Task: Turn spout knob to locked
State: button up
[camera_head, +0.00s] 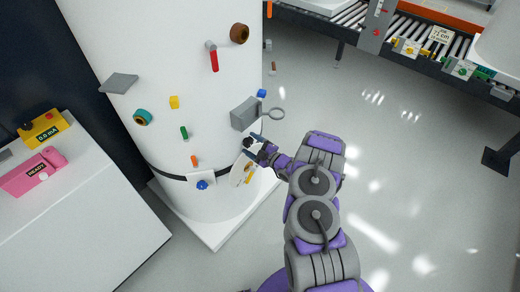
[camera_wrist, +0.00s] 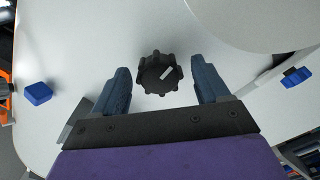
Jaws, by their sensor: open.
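In the head view the knob (camera_head: 247,142) is small and partly hidden, low on the right side of the white tank (camera_head: 150,60). My gripper (camera_wrist: 159,72) is open, with one blue-grey finger on each side of the knob and visible gaps between. In the head view my gripper (camera_head: 255,144) is at the tank's side. I cannot tell how deep the fingers reach around the knob. No locked label is readable.
A grey block with a ring (camera_head: 245,114) sticks out of the tank just above my gripper. Several small coloured fittings dot the tank, including a blue one (camera_head: 202,185) near its base. A conveyor (camera_head: 440,50) stands at the upper right. The floor (camera_head: 410,170) on the right is clear.

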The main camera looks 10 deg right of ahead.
jog(key=p+v, duration=0.4)
jog(key=v, duration=1.3)
jog(key=shift+d, duration=0.15)
